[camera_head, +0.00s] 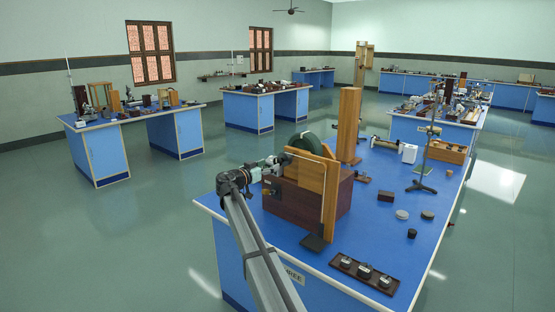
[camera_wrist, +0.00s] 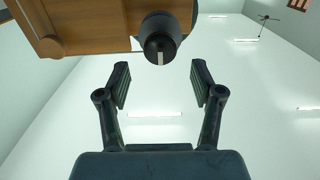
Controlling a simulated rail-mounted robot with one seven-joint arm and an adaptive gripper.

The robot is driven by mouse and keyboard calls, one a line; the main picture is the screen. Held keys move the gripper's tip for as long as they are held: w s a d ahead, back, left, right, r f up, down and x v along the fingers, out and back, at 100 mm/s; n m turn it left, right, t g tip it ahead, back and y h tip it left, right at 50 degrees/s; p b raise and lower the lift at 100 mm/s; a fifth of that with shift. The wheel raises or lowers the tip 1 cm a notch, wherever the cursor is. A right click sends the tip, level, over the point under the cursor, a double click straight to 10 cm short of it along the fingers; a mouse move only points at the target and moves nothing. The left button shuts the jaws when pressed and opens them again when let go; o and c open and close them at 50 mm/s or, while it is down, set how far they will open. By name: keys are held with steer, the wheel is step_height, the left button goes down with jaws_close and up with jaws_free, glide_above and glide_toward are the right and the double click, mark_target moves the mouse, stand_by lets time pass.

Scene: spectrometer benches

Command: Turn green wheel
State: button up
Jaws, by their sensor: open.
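The dark green wheel (camera_head: 307,142) stands upright at the top of a wooden apparatus on the near blue bench. A wooden board in front hides part of it. My gripper (camera_head: 284,159) is just left of the apparatus, close to the board's upper left edge. In the wrist view my gripper (camera_wrist: 160,84) is open, with nothing between its two fingers. A dark round knob (camera_wrist: 160,38) with a white mark lies just beyond the fingertips, beside a wooden panel (camera_wrist: 92,24). I cannot tell whether this knob joins the green wheel.
The apparatus has a dark wooden box (camera_head: 292,204) and a tall wooden post (camera_head: 348,125) behind it. A black tray (camera_head: 363,274) with small parts lies at the bench's front. A metal stand (camera_head: 423,165) is at the right. Floor left of the bench is clear.

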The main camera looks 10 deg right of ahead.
mark_target(276, 162)
steer(key=p+x, duration=0.1)
steer(key=x, duration=0.5)
jaws_close()
